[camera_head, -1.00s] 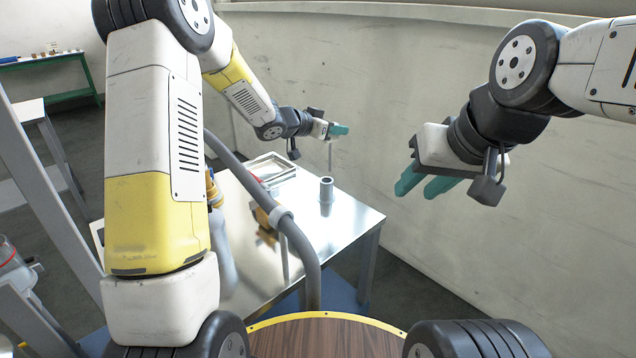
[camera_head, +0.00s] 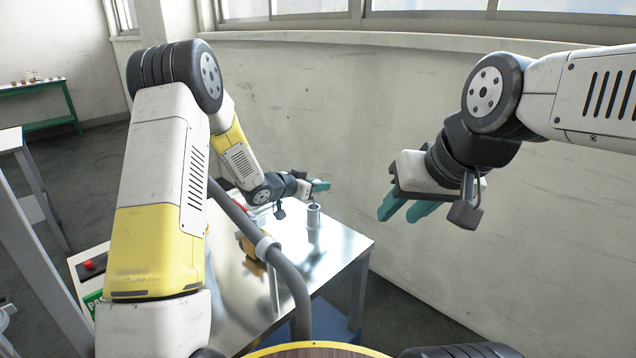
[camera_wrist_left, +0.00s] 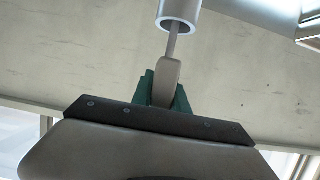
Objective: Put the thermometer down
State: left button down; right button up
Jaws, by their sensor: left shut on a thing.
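My left gripper (camera_head: 320,186) is shut on the thermometer just above a grey metal cylinder (camera_head: 313,217) on the table. In the left wrist view the green fingers (camera_wrist_left: 164,92) grip the thermometer's beige handle (camera_wrist_left: 167,80). Its thin metal rod runs into the open mouth of the cylinder (camera_wrist_left: 180,12); the rod's tip is hidden inside. In the head view the thermometer is too small to make out clearly. My right gripper (camera_head: 406,208) hangs in the air to the right, its two green fingers apart with nothing between them.
The metal table (camera_head: 335,245) has clear room around the cylinder. A yellow-brown object (camera_head: 250,250) stands nearer, partly behind a grey pipe (camera_head: 285,265). A wall (camera_head: 420,110) rises behind. A box with a red button (camera_head: 90,264) is at the lower left.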

pick_arm(q)
jog(key=shift+f, duration=0.1)
jog(key=c, duration=1.3)
grip_release()
